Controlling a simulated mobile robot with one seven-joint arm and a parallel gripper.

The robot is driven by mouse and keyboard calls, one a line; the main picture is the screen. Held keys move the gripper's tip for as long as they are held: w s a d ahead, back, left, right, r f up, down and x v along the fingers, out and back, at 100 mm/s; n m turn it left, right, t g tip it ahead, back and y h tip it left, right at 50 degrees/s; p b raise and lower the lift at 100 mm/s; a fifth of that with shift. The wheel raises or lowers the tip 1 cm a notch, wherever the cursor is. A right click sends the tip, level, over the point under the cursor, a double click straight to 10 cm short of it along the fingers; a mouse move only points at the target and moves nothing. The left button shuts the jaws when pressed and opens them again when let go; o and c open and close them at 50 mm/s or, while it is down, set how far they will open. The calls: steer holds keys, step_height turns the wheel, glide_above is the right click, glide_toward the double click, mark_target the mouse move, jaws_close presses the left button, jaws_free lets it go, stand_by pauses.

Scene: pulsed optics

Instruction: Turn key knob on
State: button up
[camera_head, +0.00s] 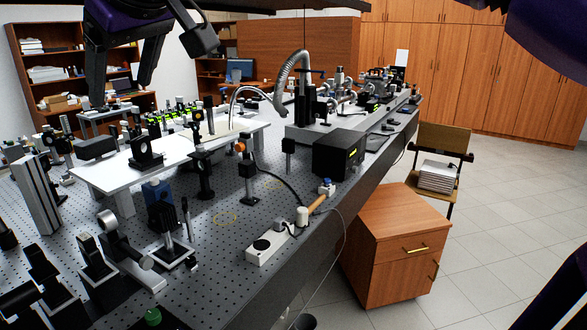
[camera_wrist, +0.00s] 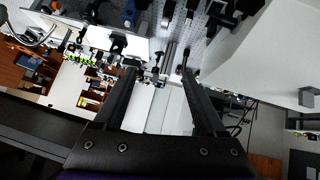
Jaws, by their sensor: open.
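No key knob can be made out clearly in either view. My gripper (camera_head: 122,92) hangs at the upper left of the head view, above the far left part of the table and well apart from the black box. In the wrist view my gripper (camera_wrist: 158,72) shows two spread black fingers with nothing between them.
Many posts and mounts crowd the table's left side. A white raised plate (camera_head: 100,175) carries optics. A white power strip (camera_head: 268,244) lies near the front right edge.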

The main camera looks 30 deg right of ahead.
steer(key=w+a+f+n+g+h, duration=0.15)
steer(key=a+f+g, duration=0.4)
steer(key=f, duration=0.75)
steer(key=a+f+g+h, duration=0.25)
steer(key=a+f, duration=0.55)
steer(key=f, duration=0.5)
steer(key=shift+n+y, duration=0.25)
steer(key=shift+y, duration=0.15)
steer(key=f, duration=0.5)
steer(key=s+f+b, duration=0.1)
steer(key=f, duration=0.5)
steer(key=s+d+f+b, duration=0.1)
steer(key=f, duration=0.4)
steer(key=shift+s+f, duration=0.15)
steer(key=shift+s, duration=0.05)
jaws_close()
